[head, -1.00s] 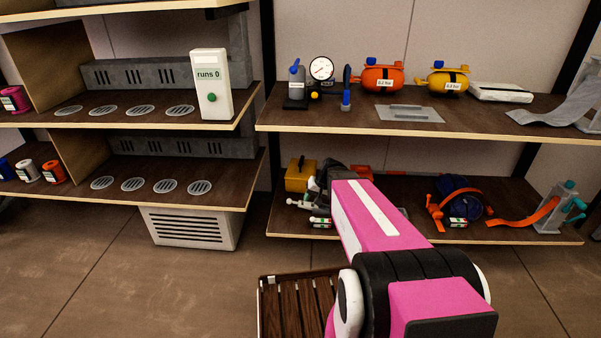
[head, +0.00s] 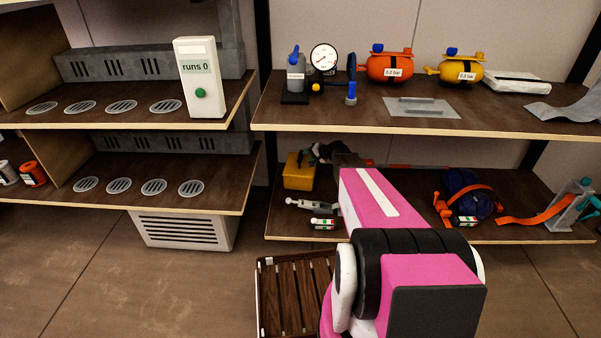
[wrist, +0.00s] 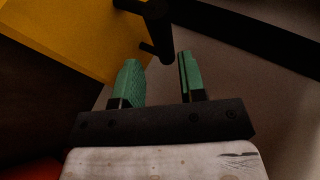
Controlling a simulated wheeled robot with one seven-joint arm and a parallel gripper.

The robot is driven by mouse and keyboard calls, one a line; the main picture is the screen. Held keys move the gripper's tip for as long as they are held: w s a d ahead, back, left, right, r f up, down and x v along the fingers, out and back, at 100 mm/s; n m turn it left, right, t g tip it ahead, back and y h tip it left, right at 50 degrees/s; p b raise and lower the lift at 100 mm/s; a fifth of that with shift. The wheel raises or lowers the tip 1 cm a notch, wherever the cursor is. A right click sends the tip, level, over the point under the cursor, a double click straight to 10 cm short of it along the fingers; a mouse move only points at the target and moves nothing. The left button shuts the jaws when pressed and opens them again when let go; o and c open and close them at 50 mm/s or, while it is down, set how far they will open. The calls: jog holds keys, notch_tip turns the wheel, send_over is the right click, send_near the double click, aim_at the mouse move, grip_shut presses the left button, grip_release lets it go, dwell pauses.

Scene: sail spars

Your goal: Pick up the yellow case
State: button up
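The yellow case (head: 298,176) stands on the lower shelf of the right rack, at its left end. In the wrist view the yellow case (wrist: 85,35) fills the upper left, with its black handle (wrist: 157,20) reaching toward the space ahead of the fingers. My gripper (wrist: 158,62) is open, its two green fingers apart with nothing held between them. The handle looks just beyond the fingertips; I cannot tell whether any part lies between them. In the head view my pink arm hides part of the shelf, and my gripper is small and dark beside the case's upper right.
A grey clamp-like tool (head: 312,205) and a small white-green item (head: 322,223) lie in front of the case. A blue roll with orange strap (head: 470,195) is further right. The upper shelf (head: 540,120) is overhead. A slatted wooden tray (head: 290,290) is below my arm.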

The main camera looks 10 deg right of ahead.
aim_at(302, 156)
jog(key=shift+x, duration=3)
jog(key=shift+a+r, duration=0.1)
jog(key=shift+r, duration=0.05)
grip_shut()
